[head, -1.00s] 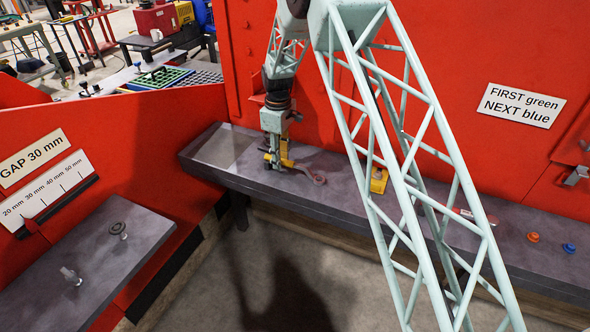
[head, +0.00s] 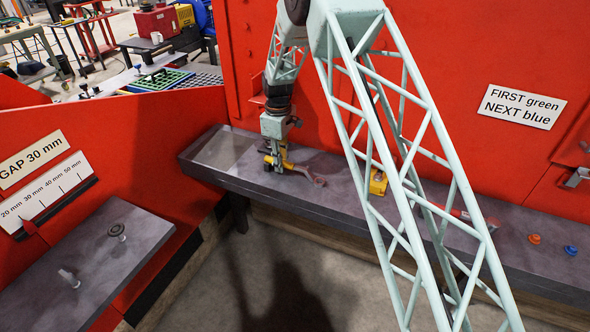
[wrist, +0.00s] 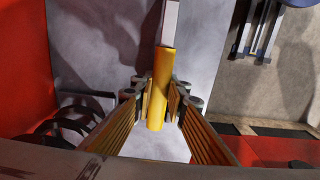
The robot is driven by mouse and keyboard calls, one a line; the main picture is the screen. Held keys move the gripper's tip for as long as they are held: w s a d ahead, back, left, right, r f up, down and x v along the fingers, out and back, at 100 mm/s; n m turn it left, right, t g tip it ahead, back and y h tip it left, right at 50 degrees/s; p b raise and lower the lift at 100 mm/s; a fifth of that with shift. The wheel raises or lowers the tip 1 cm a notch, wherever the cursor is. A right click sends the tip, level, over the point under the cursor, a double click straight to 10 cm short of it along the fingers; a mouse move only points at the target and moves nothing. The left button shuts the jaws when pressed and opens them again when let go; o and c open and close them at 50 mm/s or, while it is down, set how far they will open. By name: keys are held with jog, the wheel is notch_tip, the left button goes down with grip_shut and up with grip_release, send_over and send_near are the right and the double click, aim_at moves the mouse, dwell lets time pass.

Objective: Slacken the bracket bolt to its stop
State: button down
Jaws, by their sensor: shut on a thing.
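My gripper (head: 275,164) is low over the dark bench at the back. It is shut on a yellow handle (wrist: 160,95), which stands between the two finger pads in the wrist view. A grey metal shank (wrist: 170,22) runs from the handle to the top of that view. In the head view a reddish tool end (head: 320,181) shows on the bench to the right of the gripper. A pale bolt-like part (head: 70,278) and a round dark fitting (head: 117,231) stand on the left plate. I cannot tell which is the bracket bolt.
A gap scale (head: 45,192) with a red pointer is on the left red wall. A yellow block (head: 378,182) sits on the bench. An orange button (head: 534,239) and a blue button (head: 570,250) are at its right. A sign (head: 521,106) reads FIRST green, NEXT blue.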

jog(key=shift+r, duration=0.1)
jog(key=shift+r+p, duration=1.45)
jog(key=shift+r, duration=2)
jog(key=shift+s+r, duration=0.1)
jog(key=shift+s, duration=0.05)
jog(key=s+d+r+p, duration=0.1)
jog(key=s+d+r, duration=0.3)
jog(key=s+r, duration=0.7)
jog(key=shift+s+r, duration=0.35)
jog(key=shift+s, duration=1.2)
jog(key=shift+d, duration=0.15)
dwell(0.4)
